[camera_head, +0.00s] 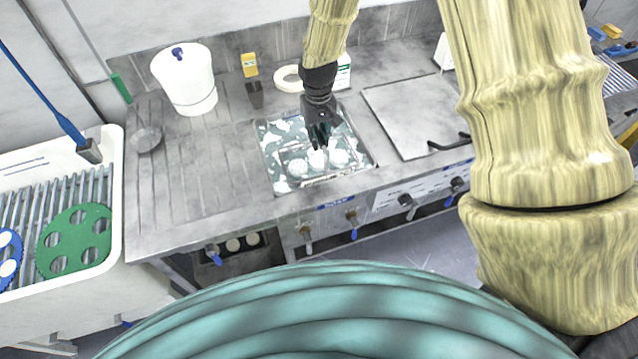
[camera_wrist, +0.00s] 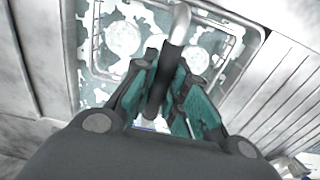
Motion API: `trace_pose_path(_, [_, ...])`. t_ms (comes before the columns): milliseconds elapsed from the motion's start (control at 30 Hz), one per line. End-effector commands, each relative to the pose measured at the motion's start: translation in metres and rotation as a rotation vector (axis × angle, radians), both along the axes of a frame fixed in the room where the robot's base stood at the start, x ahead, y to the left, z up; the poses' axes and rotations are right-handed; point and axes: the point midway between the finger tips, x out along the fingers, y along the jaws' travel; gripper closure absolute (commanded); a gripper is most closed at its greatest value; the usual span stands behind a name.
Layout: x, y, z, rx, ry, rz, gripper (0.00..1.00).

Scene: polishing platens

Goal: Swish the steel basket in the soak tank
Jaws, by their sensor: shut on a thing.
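The soak tank (camera_head: 270,135) is a square opening in the steel counter, filled with greenish liquid and white foam patches. The steel basket (camera_head: 318,182) sits in it, a wire frame with several round white pieces inside. The basket's wire rim (camera_wrist: 225,88) also shows in the wrist view. My gripper (camera_head: 320,140) is over the tank, pointing down. In the wrist view, my gripper (camera_wrist: 170,95) is shut on the basket's handle (camera_wrist: 181,25), a rod with a dark grip between the teal finger pads. How deep the basket sits is hard to tell.
A flat steel lid (camera_head: 405,110) with a dark handle lies right of the tank. Valves (camera_head: 352,217) line the front.

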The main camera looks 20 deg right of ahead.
Motion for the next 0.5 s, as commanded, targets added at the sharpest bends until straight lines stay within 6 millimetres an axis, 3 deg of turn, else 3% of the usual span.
trace_pose_path(500, [0.001,0.000,0.039,0.000,-0.002,0.000,1.00])
